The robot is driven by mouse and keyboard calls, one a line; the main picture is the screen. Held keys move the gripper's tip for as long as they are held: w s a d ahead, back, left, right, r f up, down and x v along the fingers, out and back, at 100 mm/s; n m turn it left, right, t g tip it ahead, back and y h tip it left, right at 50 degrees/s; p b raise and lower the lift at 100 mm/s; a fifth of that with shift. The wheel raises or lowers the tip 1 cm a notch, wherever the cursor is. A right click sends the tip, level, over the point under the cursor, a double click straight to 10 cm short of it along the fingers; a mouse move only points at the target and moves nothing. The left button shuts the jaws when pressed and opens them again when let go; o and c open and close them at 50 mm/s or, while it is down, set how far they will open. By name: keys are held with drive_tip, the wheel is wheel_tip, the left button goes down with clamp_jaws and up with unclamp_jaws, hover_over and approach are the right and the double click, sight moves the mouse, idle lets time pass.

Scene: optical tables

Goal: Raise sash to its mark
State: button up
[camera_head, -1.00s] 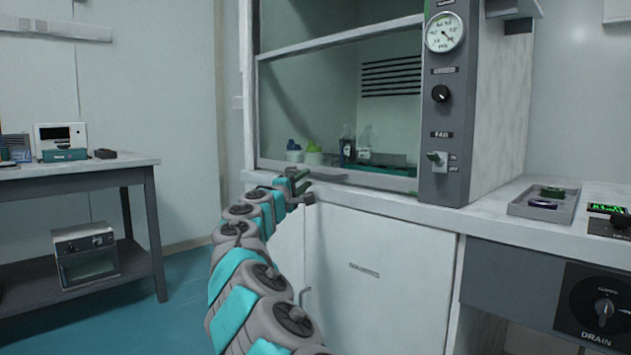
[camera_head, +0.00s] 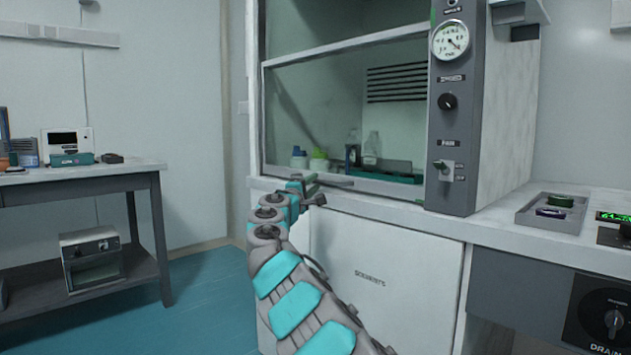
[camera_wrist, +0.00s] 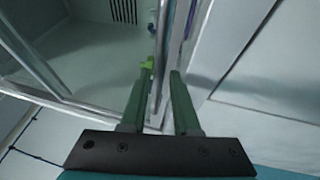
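The fume hood's glass sash (camera_head: 330,100) is down, with its bottom rail (camera_head: 385,187) close to the worktop. A small green stripe (camera_head: 433,14) shows high on the hood's right post; I cannot tell for sure that it is the mark. My gripper (camera_head: 318,186) is at the left part of the sash's bottom edge, in front of the hood. In the wrist view, its two green fingers (camera_wrist: 160,100) stand apart, with a pale rail edge (camera_wrist: 164,60) running between and beyond them. I cannot tell whether either finger touches it.
Bottles (camera_head: 371,147) and a green tray (camera_head: 400,175) stand inside the hood behind the glass. A control panel (camera_head: 460,110) with gauge and switches is right of the sash. A grey tray (camera_head: 552,212) lies on the right worktop. A side table (camera_head: 90,180) stands left, with open floor between.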

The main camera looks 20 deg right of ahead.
drive_tip(key=shift+x, duration=0.8)
drive_tip(key=shift+w+d+r, duration=0.1)
drive_tip(key=shift+w+d, duration=0.05)
drive_tip(key=shift+w, duration=0.05)
drive_tip(key=shift+c, duration=0.2)
clamp_jaws()
idle(0.9)
